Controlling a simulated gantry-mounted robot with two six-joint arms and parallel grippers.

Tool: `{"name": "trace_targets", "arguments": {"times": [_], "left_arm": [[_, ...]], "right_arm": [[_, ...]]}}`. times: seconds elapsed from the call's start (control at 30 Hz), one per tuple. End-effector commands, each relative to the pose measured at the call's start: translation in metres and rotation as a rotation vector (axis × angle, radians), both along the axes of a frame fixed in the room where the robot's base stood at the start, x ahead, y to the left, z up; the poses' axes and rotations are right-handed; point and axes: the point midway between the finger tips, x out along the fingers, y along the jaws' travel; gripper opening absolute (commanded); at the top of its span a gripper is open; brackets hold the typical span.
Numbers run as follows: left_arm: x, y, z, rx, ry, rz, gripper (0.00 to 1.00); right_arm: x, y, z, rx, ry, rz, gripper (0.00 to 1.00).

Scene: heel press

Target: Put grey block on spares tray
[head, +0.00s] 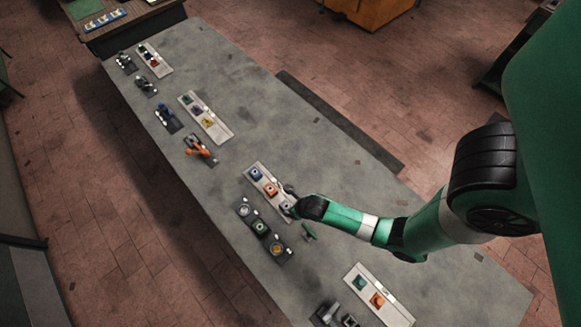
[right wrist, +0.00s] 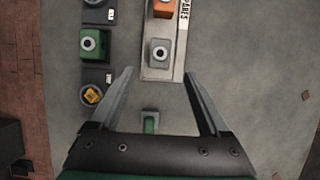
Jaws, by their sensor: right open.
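The grey block (right wrist: 161,52) sits upright on the spares tray (right wrist: 163,75), at the end nearest my right gripper, with an orange block (right wrist: 164,9) beyond it. In the head view the tray (head: 263,182) also holds a blue block (head: 256,174). My right gripper (right wrist: 158,75) is open and empty. Its fingertips lie either side of the tray's near end, just short of the grey block and apart from it. In the head view the right gripper (head: 289,197) partly covers that end of the tray. My left gripper is not in view.
A dark fixture (head: 262,229) with green, grey and yellow parts stands left of the tray. A small green piece (head: 309,231) lies on the table near my gripper. Other trays, one with green and orange blocks (head: 377,300), stand along the table. Bare table lies right of the tray.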

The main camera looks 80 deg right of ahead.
Motion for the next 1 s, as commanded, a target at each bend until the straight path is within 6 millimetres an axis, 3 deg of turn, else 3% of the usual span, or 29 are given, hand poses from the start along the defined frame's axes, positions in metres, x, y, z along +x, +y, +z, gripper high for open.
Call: {"name": "trace_targets", "arguments": {"times": [0.07, 0.5, 0.57, 0.63, 0.67, 0.77, 0.8, 0.87, 0.9, 0.97, 1.0], "left_arm": [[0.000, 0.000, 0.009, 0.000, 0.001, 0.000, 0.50], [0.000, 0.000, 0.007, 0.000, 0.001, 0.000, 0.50], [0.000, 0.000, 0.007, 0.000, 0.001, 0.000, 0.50], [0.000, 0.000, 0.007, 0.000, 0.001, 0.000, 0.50], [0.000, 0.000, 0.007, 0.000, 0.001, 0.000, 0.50], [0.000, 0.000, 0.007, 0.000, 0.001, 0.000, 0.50], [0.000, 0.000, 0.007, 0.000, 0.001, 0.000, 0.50], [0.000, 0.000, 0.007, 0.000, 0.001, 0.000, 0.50], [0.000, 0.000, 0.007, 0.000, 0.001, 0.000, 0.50], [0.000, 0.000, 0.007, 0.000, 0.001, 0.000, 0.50], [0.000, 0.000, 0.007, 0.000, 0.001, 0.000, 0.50]], "right_arm": [[-0.002, 0.002, 0.009, 0.000, 0.000, 0.001, 0.80], [-0.001, 0.002, 0.008, 0.001, -0.004, -0.003, 0.80], [0.008, 0.000, 0.014, 0.004, -0.030, -0.023, 0.80], [0.034, -0.003, 0.031, 0.019, -0.104, -0.078, 0.80], [0.051, -0.005, 0.043, 0.031, -0.154, -0.114, 0.80], [0.123, -0.009, 0.105, 0.121, -0.384, -0.278, 0.80], [0.155, -0.009, 0.139, 0.181, -0.497, -0.354, 0.80], [0.199, -0.006, 0.197, 0.301, -0.671, -0.464, 0.80], [0.225, -0.001, 0.238, 0.397, -0.782, -0.531, 0.80], [0.256, 0.007, 0.302, 0.566, -0.938, -0.621, 0.80], [0.272, 0.014, 0.347, 0.694, -1.033, -0.671, 0.80]]}}
